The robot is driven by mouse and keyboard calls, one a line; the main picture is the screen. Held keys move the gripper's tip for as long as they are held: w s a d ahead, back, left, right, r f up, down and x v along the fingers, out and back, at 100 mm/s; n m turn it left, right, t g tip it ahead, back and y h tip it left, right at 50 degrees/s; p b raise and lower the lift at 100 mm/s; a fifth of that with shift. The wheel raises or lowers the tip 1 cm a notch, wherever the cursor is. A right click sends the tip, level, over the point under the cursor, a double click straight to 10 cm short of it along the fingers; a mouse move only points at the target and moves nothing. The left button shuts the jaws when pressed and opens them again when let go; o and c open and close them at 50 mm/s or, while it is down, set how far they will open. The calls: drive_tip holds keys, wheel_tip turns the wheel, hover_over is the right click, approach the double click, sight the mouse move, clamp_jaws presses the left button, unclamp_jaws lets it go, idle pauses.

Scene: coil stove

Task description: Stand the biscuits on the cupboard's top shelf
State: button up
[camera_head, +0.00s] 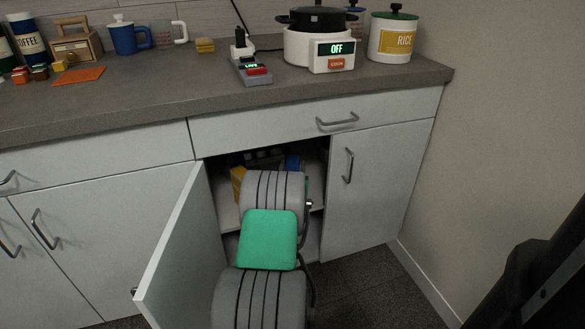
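The cupboard stands open under the counter, its door (178,252) swung out to the left. A pale shelf (229,218) shows inside it, on both sides of my arm. My grey and green arm reaches into the opening and covers most of the inside. My gripper is hidden behind the arm, so its fingers cannot be seen. A yellow thing (238,183) shows at the left of the arm inside, and a blue thing (292,163) shows behind the arm at the right. I cannot tell whether either is the biscuits, or whether anything is held.
A drawer (285,127) and the counter edge lie just above the opening. A closed door (378,190) is to its right. On the counter are a cooker (306,48), a rice canister (392,38), a grey device with a lit display (249,69) and a blue jug (123,39).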

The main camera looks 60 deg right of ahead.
drive_tip(key=shift+o, duration=0.9)
drive_tip(key=shift+r+p, duration=0.3)
drive_tip(key=shift+p, duration=0.05)
drive_tip(key=p+v, duration=0.3)
drive_tip(key=v, duration=0.9)
drive_tip(key=shift+f, duration=0.2)
drive_tip(key=shift+s, duration=0.1)
